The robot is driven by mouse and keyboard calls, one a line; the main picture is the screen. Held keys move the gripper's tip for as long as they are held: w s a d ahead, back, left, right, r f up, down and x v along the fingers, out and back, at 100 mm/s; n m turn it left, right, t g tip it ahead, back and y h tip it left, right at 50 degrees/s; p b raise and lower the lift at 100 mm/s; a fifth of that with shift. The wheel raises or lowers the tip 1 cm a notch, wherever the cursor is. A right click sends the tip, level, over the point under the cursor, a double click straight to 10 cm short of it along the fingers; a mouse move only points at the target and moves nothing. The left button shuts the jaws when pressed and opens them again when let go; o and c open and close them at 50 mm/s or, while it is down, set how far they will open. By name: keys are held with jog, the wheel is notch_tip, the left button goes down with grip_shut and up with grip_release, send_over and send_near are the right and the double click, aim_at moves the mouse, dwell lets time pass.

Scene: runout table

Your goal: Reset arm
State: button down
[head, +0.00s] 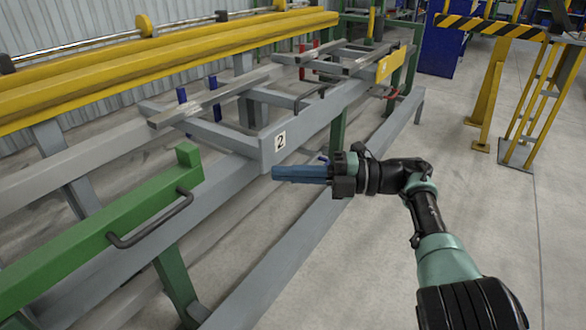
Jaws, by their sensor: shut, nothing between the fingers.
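My gripper (275,173) is at the middle of the head view, at the end of my black and teal arm. Its blue fingers point left and lie together, with nothing between them. They are in front of the grey runout table frame (318,118), just below and right of the plate marked 2 (280,141). I cannot tell the exact gap between the fingertips and the frame. My arm reaches in from the lower right and is bent at the elbow.
A green beam (90,240) with a black handle (150,228) is at the lower left. Yellow rails (170,62) run along the back. A yellow stand (488,95) and a black and yellow striped barrier (490,26) are at the upper right. Open floor (470,215) lies to the right.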

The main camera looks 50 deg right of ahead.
jog(key=shift+s+d, duration=0.3)
jog(key=shift+d, duration=0.1)
jog(key=shift+r, duration=0.1)
